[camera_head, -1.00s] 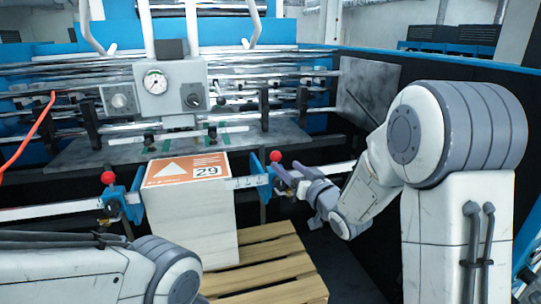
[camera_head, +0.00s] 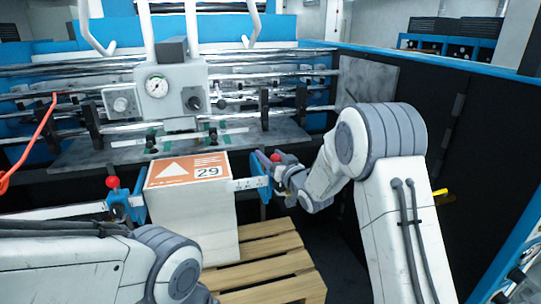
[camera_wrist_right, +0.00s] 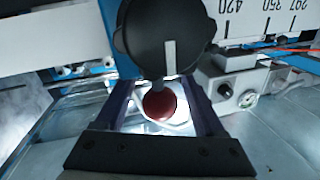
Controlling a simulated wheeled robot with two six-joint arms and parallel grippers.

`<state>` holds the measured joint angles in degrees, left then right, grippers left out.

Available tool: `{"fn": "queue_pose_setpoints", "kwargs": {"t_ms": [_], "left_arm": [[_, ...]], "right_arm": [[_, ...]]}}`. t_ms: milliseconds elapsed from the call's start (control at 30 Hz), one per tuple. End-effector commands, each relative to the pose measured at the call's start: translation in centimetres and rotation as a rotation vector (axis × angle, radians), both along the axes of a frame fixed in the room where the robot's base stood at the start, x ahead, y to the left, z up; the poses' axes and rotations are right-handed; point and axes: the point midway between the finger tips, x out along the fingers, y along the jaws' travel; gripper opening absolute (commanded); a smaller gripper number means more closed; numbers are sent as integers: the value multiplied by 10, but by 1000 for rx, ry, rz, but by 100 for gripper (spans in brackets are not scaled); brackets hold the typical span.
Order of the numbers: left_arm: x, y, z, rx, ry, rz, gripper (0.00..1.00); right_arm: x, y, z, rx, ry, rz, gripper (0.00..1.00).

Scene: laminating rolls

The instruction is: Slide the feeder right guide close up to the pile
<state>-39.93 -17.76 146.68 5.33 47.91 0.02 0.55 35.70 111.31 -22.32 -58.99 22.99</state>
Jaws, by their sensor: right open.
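The pile (camera_head: 195,230) is a white stack with an orange top sheet marked 29. The feeder right guide (camera_head: 261,184) is a blue bracket on the rail, with a strip of the white scale showing between it and the pile. Its red ball knob (camera_head: 275,157) also shows in the right wrist view (camera_wrist_right: 160,103). My right gripper (camera_head: 284,175) is at the guide's right side. In the wrist view its open fingers (camera_wrist_right: 162,100) stand on either side of the red ball; contact cannot be told. My left arm is at lower left, its gripper out of sight.
The left guide (camera_head: 125,204), with its own red knob, stands at the pile's left side. A wooden pallet (camera_head: 262,272) lies under the pile. A black dial (camera_wrist_right: 168,38) and the numbered scale (camera_wrist_right: 265,20) are close in the wrist view.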

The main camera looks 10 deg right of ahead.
Motion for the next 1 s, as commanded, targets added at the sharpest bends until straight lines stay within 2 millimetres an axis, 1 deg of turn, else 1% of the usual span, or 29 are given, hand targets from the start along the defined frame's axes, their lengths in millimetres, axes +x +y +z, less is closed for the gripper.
{"fn": "queue_pose_setpoints", "kwargs": {"t_ms": [33, 67, 100, 167, 200, 233, 1000], "left_arm": [[0, 0, 0, 0, 0, 0, 71], [0, 0, 0, 0, 0, 0, 71], [0, 0, 0, 0, 0, 0, 71], [0, 0, 0, 0, 0, 0, 71], [0, 0, 0, 0, 0, 0, 71], [0, 0, 0, 0, 0, 0, 71], [0, 0, 0, 0, 0, 0, 71]], "right_arm": [[0, 0, 0, 0, 0, 0, 71], [0, 0, 0, 0, 0, 0, 60], [0, 0, 0, 0, 0, 0, 44], [0, 0, 0, 0, 0, 0, 21], [0, 0, 0, 0, 0, 0, 6], [0, 0, 0, 0, -1, 0, 0], [0, 0, 1, 0, -1, 0, 0]]}}
